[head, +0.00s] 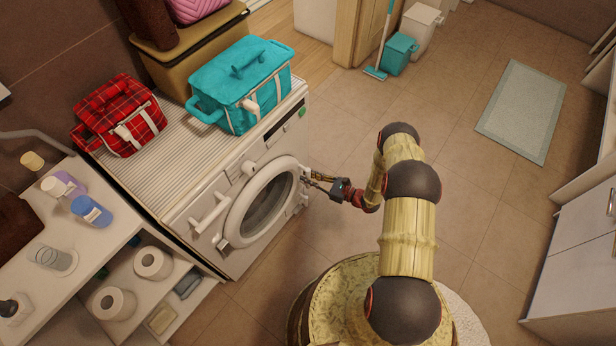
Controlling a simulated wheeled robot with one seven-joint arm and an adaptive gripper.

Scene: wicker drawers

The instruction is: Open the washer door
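The white washer (205,245) stands left of centre in the head view. Its round door (232,222), a white ring around dark glass (265,208), is on the front face. The door appears to lie against the front; I cannot tell whether it is slightly ajar. My gripper (311,180) is at the right edge of the door ring, its fingers pointing left toward the rim. The fingertips are small and partly merge with the door edge, so I cannot tell whether they touch it or hold anything.
A teal bag (235,85) and a red plaid bag (118,115) sit on the washer top. A white shelf unit (60,285) with toilet rolls stands at the left. A teal bin (398,55) is at the back. The tiled floor (430,115) right of the washer is mostly clear.

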